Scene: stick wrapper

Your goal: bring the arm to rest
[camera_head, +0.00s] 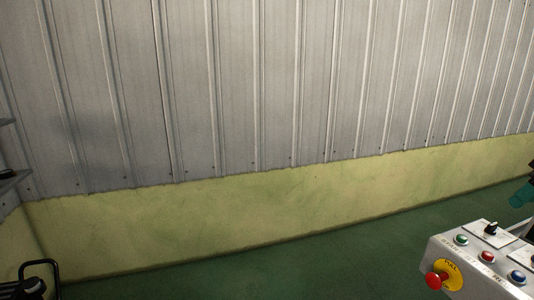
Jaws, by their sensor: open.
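Neither my arm nor my gripper can be made out in the head view. The view looks toward a wall with grey ribbed metal panels (235,90) above and a yellow-green lower band (240,215).
A grey control box (470,255) with a red emergency knob (433,281) and several buttons stands at the lower right. A dark and teal shape is cut off at the right edge. A black tubular frame (55,266) is at the lower left. The green floor (300,270) between is clear.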

